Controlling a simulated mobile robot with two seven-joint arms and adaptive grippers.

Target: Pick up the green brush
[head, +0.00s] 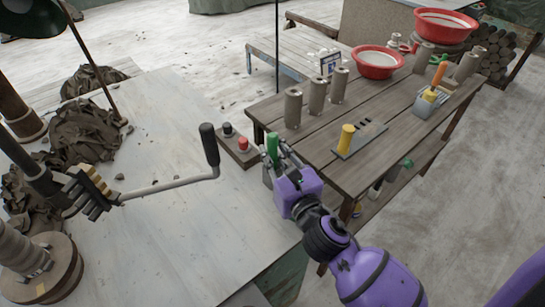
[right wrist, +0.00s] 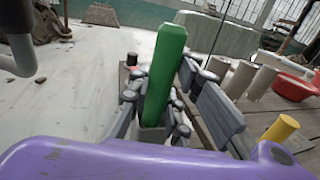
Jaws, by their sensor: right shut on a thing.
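The green brush (head: 272,146) shows as a thick green handle between the fingers of my right gripper (head: 279,158), just off the near left corner of the wooden table. In the right wrist view the green handle (right wrist: 164,68) stands nearly upright, leaning slightly right, with the grey fingers shut around its lower part. A grey piece (right wrist: 151,136) shows below the handle. The brush's lower end is hidden, so I cannot tell whether it is clear of what is under it. My left gripper is not in view.
The wooden table (head: 318,152) holds grey clay cylinders (head: 293,108), a plate with a yellow peg (head: 347,137), and red basins (head: 378,62). A long crank handle (head: 209,144) and a box with red and black knobs (head: 238,149) lie close left of my right gripper.

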